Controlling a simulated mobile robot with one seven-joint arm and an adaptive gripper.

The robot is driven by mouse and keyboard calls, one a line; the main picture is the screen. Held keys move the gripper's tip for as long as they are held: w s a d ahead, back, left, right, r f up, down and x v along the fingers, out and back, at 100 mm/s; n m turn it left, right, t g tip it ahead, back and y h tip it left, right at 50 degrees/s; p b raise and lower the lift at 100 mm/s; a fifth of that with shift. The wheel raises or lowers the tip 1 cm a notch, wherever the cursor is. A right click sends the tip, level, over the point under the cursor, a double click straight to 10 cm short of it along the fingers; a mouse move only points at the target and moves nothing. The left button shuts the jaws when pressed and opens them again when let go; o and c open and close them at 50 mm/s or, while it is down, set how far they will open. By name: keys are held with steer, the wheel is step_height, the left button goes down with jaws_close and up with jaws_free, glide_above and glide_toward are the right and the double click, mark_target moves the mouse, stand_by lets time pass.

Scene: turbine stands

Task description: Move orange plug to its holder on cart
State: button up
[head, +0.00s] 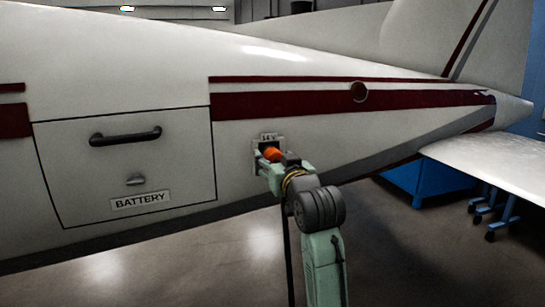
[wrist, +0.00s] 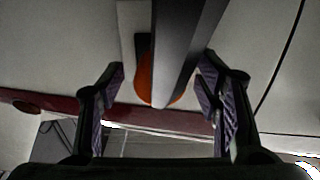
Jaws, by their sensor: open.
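The orange plug (head: 271,154) sits at the socket plate (head: 266,139) marked 14 V on the aircraft's side. My gripper (head: 268,167) is at the plug and partly covers it in the head view. In the wrist view the orange plug (wrist: 145,76) shows between the two fingers of my gripper (wrist: 162,72), with a gap on each side. A grey bar-like part (wrist: 176,60) lies in front of the plug and hides much of it. The fingers are open. I cannot make out a cart holder in either view.
The white fuselage (head: 330,140) with red stripes fills much of the head view. A battery hatch (head: 100,180) with a handle (head: 125,136) is at left. A dark cable (head: 289,255) hangs below my gripper. A blue cabinet (head: 425,182) stands behind at right; floor lies below.

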steer(key=shift+c, duration=0.5)
stand_by(0.4)
jaws_close()
stand_by(0.5)
